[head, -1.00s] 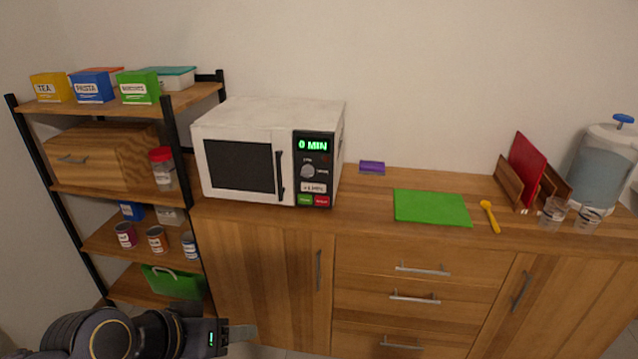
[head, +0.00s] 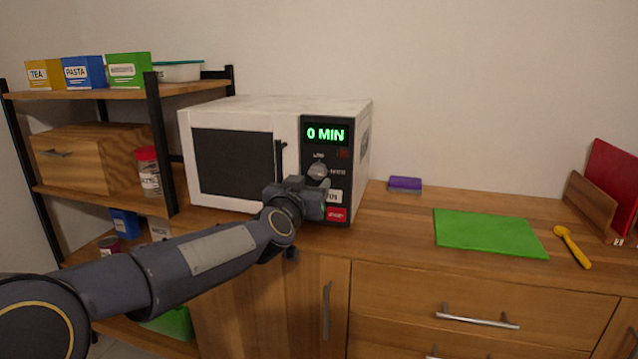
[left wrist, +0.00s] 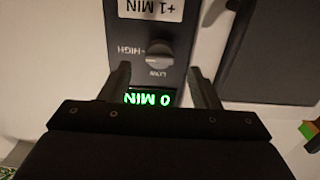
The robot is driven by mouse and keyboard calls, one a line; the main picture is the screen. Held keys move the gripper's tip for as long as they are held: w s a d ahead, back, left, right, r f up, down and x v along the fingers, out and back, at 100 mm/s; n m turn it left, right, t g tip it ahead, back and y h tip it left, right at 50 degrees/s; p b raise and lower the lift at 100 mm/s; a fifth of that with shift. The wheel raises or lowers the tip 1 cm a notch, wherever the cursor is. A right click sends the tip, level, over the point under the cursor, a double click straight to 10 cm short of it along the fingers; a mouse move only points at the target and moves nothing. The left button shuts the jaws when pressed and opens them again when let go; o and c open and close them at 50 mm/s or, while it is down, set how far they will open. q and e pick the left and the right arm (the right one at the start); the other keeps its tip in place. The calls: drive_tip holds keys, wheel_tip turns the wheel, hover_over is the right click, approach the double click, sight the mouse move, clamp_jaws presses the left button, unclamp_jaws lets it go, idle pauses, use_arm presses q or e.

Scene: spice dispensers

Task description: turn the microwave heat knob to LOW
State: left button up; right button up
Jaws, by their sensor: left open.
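The white microwave (head: 285,115) stands on the wooden counter, and its display reads 0 MIN. Its round grey heat knob (head: 318,170) is below the display, with LOW above it and HIGH to its right. In the left wrist view the panel is upside down and the knob (left wrist: 158,54) shows beyond the fingers, with its grip roughly sideways; I cannot tell its exact setting. My left gripper (head: 318,192) is in front of the panel, hiding part of the lower buttons. In the left wrist view the left gripper (left wrist: 160,82) is open and empty, its fingers apart from the knob.
The microwave's dark door handle (head: 281,170) stands out close to the left of the panel. A shelf (head: 160,140) with boxes and jars is at the left. A purple item (head: 405,184), a green board (head: 488,232) and a yellow spoon (head: 572,247) lie on the counter to the right.

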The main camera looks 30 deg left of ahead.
sight(316, 176)
use_arm(q)
drive_tip(key=shift+x, duration=2.2)
drive_tip(key=c, duration=1)
